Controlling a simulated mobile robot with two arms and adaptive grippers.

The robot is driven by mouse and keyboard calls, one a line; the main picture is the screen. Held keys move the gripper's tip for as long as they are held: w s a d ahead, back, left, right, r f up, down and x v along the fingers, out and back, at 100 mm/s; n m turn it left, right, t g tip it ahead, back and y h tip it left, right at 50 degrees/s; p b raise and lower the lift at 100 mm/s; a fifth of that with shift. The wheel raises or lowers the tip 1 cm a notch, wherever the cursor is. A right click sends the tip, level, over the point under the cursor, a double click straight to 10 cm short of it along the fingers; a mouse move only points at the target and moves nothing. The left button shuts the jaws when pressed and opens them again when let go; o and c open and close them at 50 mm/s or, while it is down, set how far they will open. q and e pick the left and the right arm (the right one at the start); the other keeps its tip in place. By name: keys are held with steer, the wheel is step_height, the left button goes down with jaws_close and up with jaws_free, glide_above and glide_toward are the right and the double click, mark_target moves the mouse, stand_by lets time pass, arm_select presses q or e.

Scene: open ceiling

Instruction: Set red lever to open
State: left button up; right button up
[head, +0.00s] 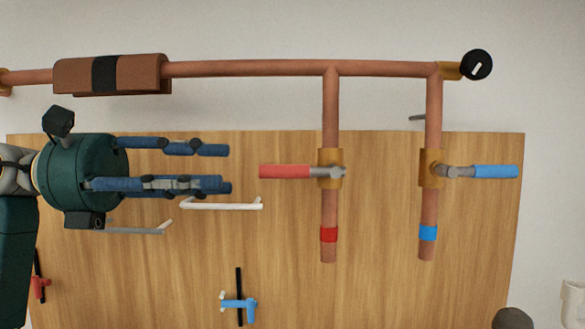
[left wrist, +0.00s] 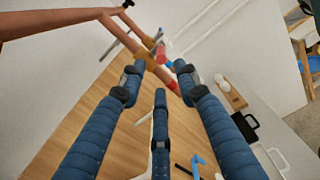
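The red lever (head: 285,171) sticks out horizontally to the left from a brass valve body on the left vertical copper pipe (head: 330,110). A red band (head: 328,235) marks that pipe below the valve. My left gripper (head: 228,169) is open and empty, its blue fingers spread and pointing right at the lever's free end, with a small gap in the head view. In the left wrist view, the red lever (left wrist: 162,54) shows beyond the open fingertips (left wrist: 158,78), near the pipe's red band (left wrist: 173,86). My right gripper does not show.
A blue lever (head: 495,171) points right from the right pipe (head: 433,110). A horizontal copper pipe (head: 250,68) with a black knob (head: 477,65) runs above. White handles (head: 220,206) lie just below my left fingers. A wooden panel (head: 380,285) stands behind.

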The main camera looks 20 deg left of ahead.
arm_select(q)
steer(key=p, duration=0.2)
glide_toward(304, 173)
steer(key=x, duration=0.3)
steer(key=w+d, duration=0.1)
steer(key=w+d+p, duration=0.1)
steer(key=d, duration=0.1)
steer(key=shift+d, duration=0.6)
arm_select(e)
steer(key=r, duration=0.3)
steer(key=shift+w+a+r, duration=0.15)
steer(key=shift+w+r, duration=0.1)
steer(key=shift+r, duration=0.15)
arm_select(q)
steer(key=shift+w, duration=0.1)
steer(key=c, duration=0.7)
jaws_close()
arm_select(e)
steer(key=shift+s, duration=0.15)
